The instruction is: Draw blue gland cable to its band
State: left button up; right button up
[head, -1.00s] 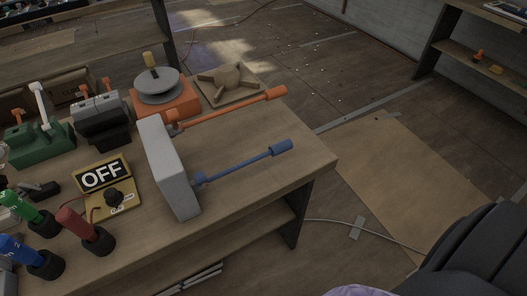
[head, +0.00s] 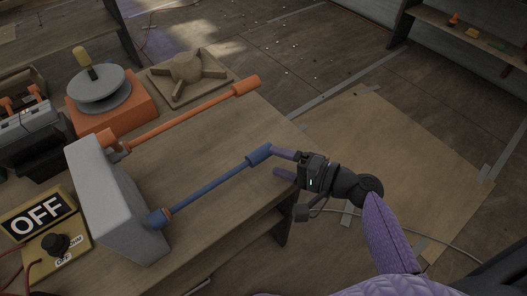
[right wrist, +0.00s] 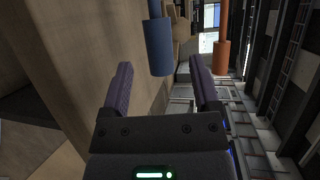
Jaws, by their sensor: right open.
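The blue gland cable (head: 211,186) sticks out of the grey box (head: 115,205) on the bench and ends in a thicker blue grip (head: 259,155). I cannot make out a band on it. My right gripper (head: 280,163) is open at the end of the blue grip, with one finger beside the tip. In the right wrist view the blue grip (right wrist: 159,48) hangs between the two open fingers (right wrist: 161,88), nearer the top of the picture, with gaps on both sides. My left gripper is not in view.
An orange cable (head: 185,112) with an orange grip (head: 246,86) runs alongside behind the blue one; that grip also shows in the right wrist view (right wrist: 222,55). An orange-based reel (head: 125,110), a wooden cross-shaped fixture (head: 188,70) and an OFF panel (head: 40,220) stand on the bench.

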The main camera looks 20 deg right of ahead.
aim_at(260, 157)
jog(key=x, duration=0.5)
jog(key=shift+w+a+f, duration=0.15)
jog(key=shift+c, duration=0.4)
grip_shut()
jog(key=shift+f+b, duration=0.1)
jog(key=shift+b, duration=0.2)
dwell(0.5)
